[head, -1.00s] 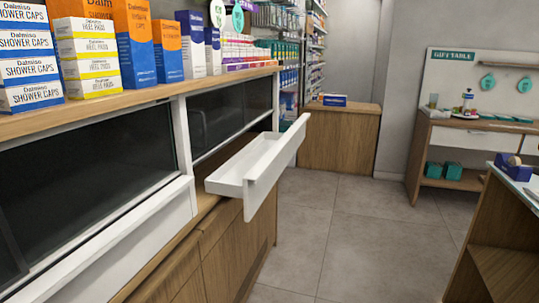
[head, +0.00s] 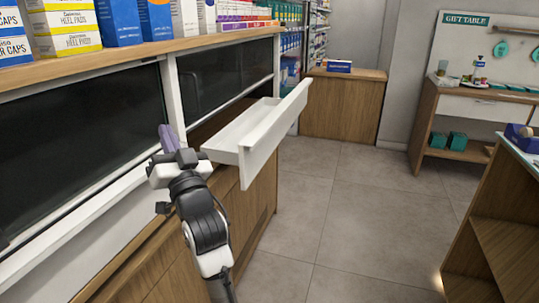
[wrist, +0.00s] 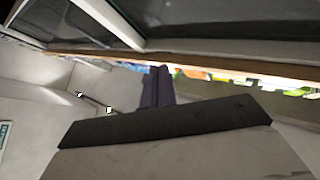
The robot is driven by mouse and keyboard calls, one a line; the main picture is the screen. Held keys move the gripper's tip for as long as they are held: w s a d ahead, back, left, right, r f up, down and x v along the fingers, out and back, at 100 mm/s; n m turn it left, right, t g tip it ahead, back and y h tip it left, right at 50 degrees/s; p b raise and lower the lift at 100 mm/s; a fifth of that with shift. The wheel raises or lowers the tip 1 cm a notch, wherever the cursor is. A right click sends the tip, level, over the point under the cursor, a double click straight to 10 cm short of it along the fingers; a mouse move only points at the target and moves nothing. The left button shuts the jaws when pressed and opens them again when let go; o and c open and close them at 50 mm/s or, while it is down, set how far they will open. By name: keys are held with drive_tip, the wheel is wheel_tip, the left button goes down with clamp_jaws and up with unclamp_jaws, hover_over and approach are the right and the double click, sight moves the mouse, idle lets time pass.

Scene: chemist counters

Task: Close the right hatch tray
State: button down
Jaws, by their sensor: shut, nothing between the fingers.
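The right hatch tray (head: 268,132) is a white, shallow, open-topped tray with a tall front panel. In the head view it stands pulled out from under the right dark hatch window, over the floor side of the counter. It looks empty. My gripper (head: 166,136) is left of the tray, in front of the white post between the two hatches. Its purple fingers point up and away and are shut with nothing between them. The fingers also show together in the wrist view (wrist: 157,86). I see no contact with the tray, which I cannot make out in the wrist view.
A wooden shelf (head: 125,53) with boxes runs above the hatches. The left hatch (head: 80,130) has a dark pane and a white panel below. Wooden cabinet fronts (head: 250,215) lie under the tray. The tiled floor (head: 350,220) to the right is clear.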

drive_tip(key=w+d+f+m+g+h, duration=0.1)
drive_tip(key=w+d+f+m+h, duration=0.1)
drive_tip(key=w+d+f+m, duration=0.55)
drive_tip(key=w+d+f+m+g+h, duration=0.25)
drive_tip(key=w+d+f, duration=0.2)
drive_tip(key=d, duration=0.65)
drive_tip(key=w+d+f+m+h, duration=0.1)
drive_tip(key=w+d+f+m, duration=0.45)
drive_tip(key=d, duration=0.35)
drive_tip(key=p, duration=0.1)
approach(263, 149)
drive_tip(key=w+d, duration=0.1)
drive_tip(key=w, duration=0.3)
drive_tip(key=a, duration=0.1)
drive_tip(key=a+p, duration=0.1)
drive_tip(key=a, duration=0.1)
drive_tip(key=shift+w+a+r, duration=0.1)
drive_tip(key=shift+w+r, duration=0.2)
drive_tip(key=shift+r, duration=0.1)
drive_tip(key=shift+w+a+f, duration=0.1)
drive_tip(key=shift+a, duration=0.25)
drive_tip(key=w+a, duration=0.2)
drive_tip(key=a, duration=0.7)
drive_tip(key=w+a+p, duration=0.1)
drive_tip(key=w+a, duration=0.1)
drive_tip(key=a, duration=0.7)
drive_tip(key=shift+w+p, duration=0.3)
drive_tip(key=shift+w, duration=0.05)
